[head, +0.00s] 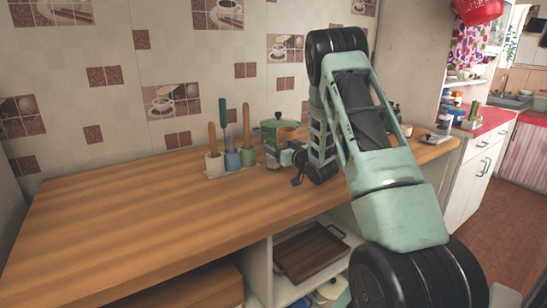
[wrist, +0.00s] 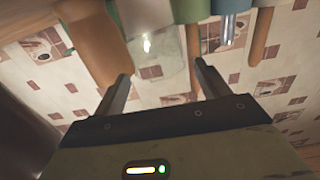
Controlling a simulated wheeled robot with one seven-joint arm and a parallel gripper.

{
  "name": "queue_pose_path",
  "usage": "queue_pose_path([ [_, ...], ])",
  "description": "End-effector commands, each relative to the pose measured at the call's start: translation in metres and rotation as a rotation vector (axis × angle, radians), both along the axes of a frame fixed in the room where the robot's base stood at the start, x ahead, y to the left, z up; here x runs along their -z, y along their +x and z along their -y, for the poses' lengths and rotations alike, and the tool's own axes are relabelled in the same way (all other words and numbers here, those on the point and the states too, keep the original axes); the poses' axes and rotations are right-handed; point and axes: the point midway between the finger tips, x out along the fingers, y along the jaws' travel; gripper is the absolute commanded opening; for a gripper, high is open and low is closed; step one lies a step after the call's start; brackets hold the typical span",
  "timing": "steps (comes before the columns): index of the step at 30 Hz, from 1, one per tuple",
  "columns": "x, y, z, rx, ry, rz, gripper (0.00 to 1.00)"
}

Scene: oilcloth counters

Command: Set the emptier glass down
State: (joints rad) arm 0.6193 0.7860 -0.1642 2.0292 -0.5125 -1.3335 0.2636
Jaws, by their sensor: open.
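A clear glass (wrist: 160,42) shows in the wrist view, which looks upside down. It stands beyond and between the tips of my open gripper (wrist: 162,70), with no visible grip on it. Its fill level is too unclear to tell, and I cannot make out a second glass. In the head view my gripper (head: 284,157) is low over the back of the wooden counter (head: 130,220), by the utensil pots. I cannot pick the glass out clearly there.
Utensil pots, white (head: 215,165), blue (head: 232,160) and green (head: 248,156), stand left of my gripper with upright handles. A green lidded pot (head: 270,133) stands behind it near the tiled wall. The counter's left part is clear. Open shelves hold a wooden tray (head: 311,252).

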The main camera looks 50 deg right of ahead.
Motion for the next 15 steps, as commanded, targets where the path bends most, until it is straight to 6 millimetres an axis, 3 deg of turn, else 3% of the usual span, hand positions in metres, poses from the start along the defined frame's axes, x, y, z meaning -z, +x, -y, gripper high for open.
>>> queue_pose_path([
  [9,-0.002,0.041,0.011,-0.001,-0.001,0.002,0.74],
  [15,0.000,0.047,0.013,-0.001,0.000,0.000,0.74],
])
